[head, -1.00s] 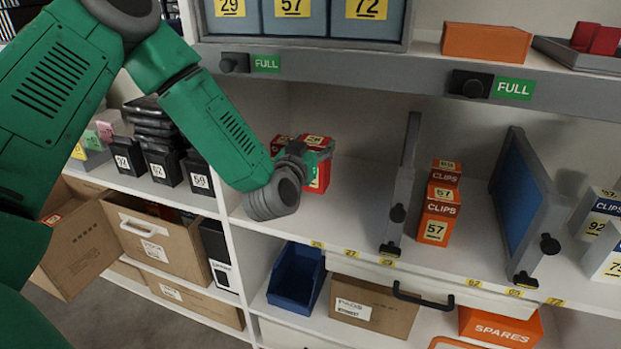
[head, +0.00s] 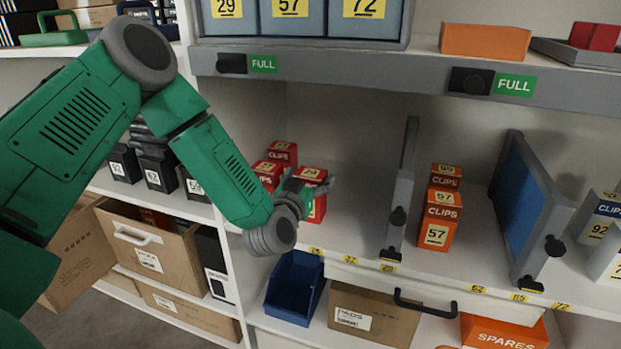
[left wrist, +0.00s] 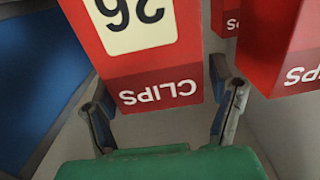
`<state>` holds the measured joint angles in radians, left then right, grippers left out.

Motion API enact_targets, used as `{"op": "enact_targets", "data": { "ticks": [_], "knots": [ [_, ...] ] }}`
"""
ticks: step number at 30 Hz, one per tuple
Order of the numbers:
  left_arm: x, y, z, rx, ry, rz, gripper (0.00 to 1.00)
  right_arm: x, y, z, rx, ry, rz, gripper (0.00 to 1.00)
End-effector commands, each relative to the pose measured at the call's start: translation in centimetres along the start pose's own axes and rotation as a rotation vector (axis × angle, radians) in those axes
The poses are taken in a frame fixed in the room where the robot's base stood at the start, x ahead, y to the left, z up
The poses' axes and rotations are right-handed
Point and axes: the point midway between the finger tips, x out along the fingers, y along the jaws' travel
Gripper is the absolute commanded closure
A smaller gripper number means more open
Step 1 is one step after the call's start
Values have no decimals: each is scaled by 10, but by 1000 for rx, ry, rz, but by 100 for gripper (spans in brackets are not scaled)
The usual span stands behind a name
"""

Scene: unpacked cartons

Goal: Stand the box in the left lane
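A red CLIPS box (head: 317,210) with a yellow number label on top is at the left part of the middle shelf, near its front edge. My left gripper (head: 305,187) has its fingers on either side of this box. My right gripper is not in view.
A grey divider (head: 402,185) stands right of the red boxes, with orange CLIPS boxes (head: 438,225) beyond it, then a blue-faced divider (head: 525,205). Bare shelf lies between the red boxes and the grey divider. A grey rail (head: 370,90) runs above.

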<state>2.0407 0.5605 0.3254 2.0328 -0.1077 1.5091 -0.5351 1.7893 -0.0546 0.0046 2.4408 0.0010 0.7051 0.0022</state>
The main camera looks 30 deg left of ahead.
Motion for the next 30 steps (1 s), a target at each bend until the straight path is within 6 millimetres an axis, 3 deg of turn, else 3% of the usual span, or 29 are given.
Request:
{"op": "enact_targets", "data": {
  "ticks": [8, 11, 24, 30],
  "knots": [
    [0, 0, -3, 0, 1, 0, 22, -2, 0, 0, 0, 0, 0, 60],
    [-8, 1, -3, 1, 0, 1, 22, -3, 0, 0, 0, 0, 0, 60],
    [-96, 1, -3, 1, -3, 3, 22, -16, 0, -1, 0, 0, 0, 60],
    [-117, 0, -2, 0, -1, 1, 22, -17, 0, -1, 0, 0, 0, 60]
  ]
}}
